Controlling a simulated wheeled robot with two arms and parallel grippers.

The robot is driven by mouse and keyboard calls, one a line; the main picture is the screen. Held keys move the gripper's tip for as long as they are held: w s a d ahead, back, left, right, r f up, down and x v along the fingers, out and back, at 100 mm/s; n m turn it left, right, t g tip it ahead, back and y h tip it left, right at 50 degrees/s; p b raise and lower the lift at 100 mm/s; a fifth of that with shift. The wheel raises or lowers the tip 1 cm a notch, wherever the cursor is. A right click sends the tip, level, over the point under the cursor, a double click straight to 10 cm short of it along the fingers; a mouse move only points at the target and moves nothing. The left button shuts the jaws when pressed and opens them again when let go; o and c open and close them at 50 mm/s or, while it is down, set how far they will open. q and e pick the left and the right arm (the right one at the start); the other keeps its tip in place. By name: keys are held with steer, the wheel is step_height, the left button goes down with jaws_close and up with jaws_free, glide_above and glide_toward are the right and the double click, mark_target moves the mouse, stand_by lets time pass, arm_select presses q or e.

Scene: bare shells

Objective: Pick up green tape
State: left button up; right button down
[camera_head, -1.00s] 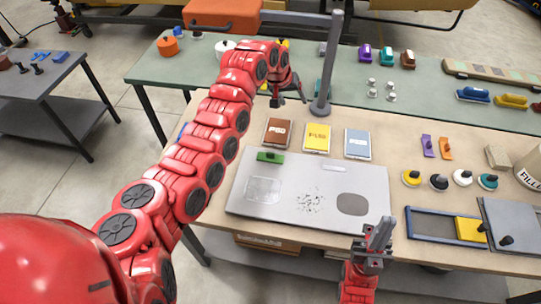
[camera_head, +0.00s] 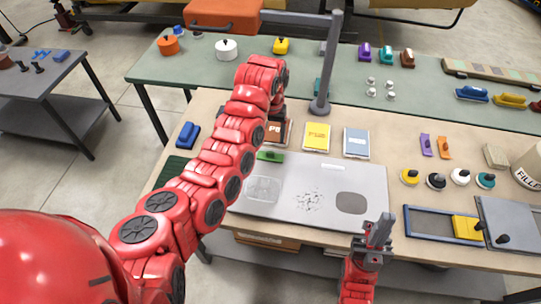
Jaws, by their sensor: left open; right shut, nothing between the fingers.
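A small green block (camera_head: 270,156) lies at the upper left of the grey panel (camera_head: 290,205); I cannot tell whether it is the green tape. A teal-green item (camera_head: 386,55) stands on the back table between a purple and a brown one. Another teal item (camera_head: 318,86) is partly hidden behind the grey post. My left gripper (camera_head: 277,118) is open over the brown pack, just beyond the green block and apart from it; its fingers are mostly hidden by its wrist. My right gripper (camera_head: 377,234) is shut and empty at the panel's lower right corner.
The brown pack (camera_head: 285,132), yellow pack (camera_head: 317,137) and blue-grey pack (camera_head: 357,143) lie behind the panel. A grey post (camera_head: 322,65) rises beside my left arm. A blue block (camera_head: 187,135) lies left. Purple (camera_head: 427,144) and orange (camera_head: 445,148) pieces lie right.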

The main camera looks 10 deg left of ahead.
mark_target(270, 152)
arm_select(q)
steer(key=shift+f+p, duration=0.5)
steer(key=shift+f, duration=0.65)
steer(key=shift+a+f+p, duration=0.1)
steer(key=shift+f+p, duration=0.05)
steer(key=shift+p, duration=0.3)
step_height(270, 152, down, 4)
steer(key=shift+r+p, duration=0.1)
steer(key=shift+p, duration=0.95)
steer(key=shift+f, duration=0.6)
jaws_close()
